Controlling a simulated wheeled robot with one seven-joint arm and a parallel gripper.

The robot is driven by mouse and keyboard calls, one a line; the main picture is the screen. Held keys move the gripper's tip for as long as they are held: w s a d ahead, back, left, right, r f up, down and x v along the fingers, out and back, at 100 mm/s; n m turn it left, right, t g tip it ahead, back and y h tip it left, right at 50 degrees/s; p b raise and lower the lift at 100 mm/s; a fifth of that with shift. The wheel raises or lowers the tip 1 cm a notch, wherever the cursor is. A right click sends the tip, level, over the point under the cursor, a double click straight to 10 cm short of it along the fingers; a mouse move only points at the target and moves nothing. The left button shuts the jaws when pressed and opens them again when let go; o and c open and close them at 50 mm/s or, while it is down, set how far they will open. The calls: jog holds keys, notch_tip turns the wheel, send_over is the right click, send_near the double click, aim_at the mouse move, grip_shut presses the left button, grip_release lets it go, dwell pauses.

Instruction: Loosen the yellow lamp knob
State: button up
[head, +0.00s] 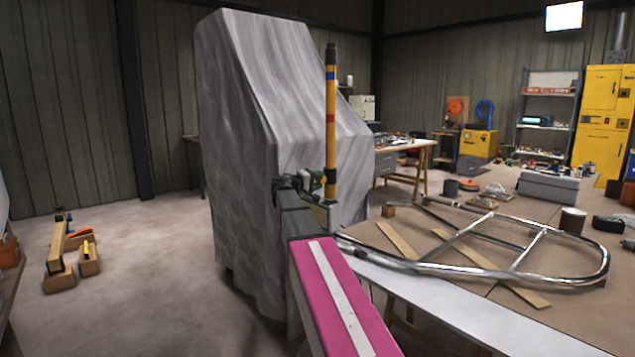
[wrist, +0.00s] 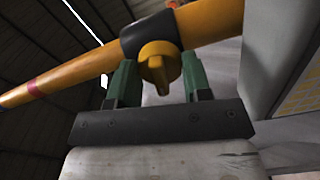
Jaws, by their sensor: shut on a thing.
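The yellow lamp knob (wrist: 158,66) shows in the wrist view, on a black collar (wrist: 150,32) around a yellow pole (wrist: 80,73). My gripper (wrist: 160,70) has one green finger on each side of the knob and is shut on it. In the head view the pole (head: 331,120) stands upright, with a dark top and blue and red bands. My gripper (head: 317,181) is at its lower part there. The knob cannot be made out in the head view.
A grey-draped tall object (head: 245,130) stands just behind and left of the pole. A workbench (head: 470,225) at right carries a bent metal tube frame (head: 490,272), wood strips and cans. Wooden stands (head: 60,265) are on the floor at left, with open floor between.

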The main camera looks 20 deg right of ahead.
jog(key=n, duration=0.4)
jog(key=shift+n, duration=2.1)
jog(key=o, duration=0.9)
jog(key=shift+o, duration=0.2)
jog(key=v, duration=1.1)
